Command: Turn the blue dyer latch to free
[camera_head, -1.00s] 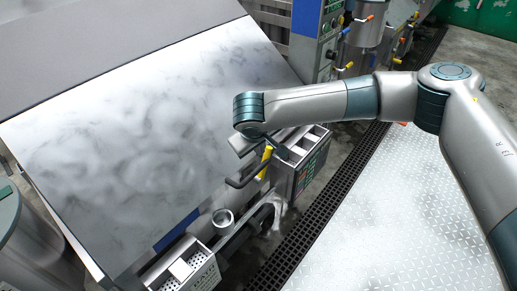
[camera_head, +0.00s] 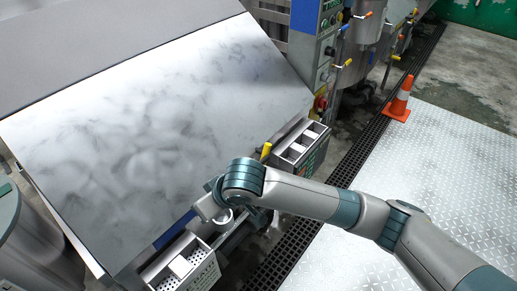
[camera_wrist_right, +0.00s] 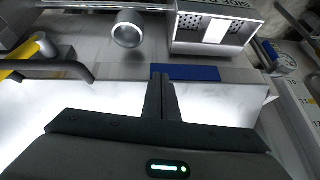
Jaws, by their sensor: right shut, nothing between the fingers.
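The dyer's big sloped panel (camera_head: 160,120) fills the left of the head view. A blue strip (camera_wrist_right: 190,72) on the machine lies just beyond my fingertips in the wrist view. A yellow handle (camera_head: 266,151) stands by the panel's lower right edge; a yellow piece with a dark bent bar (camera_wrist_right: 48,72) shows at left in the wrist view. I cannot tell which part is the latch. My right gripper (camera_wrist_right: 162,84) is shut and empty, apart from the yellow handle; in the head view it is mostly hidden by its wrist. My left gripper is not in view.
A round metal cup (camera_wrist_right: 127,30) and a perforated metal box (camera_head: 190,272) are close to my right gripper. A control box (camera_head: 302,148) stands to its right. Beyond it are a floor grate (camera_head: 362,150) and an orange cone (camera_head: 398,100). The tread-plate floor (camera_head: 440,150) is clear.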

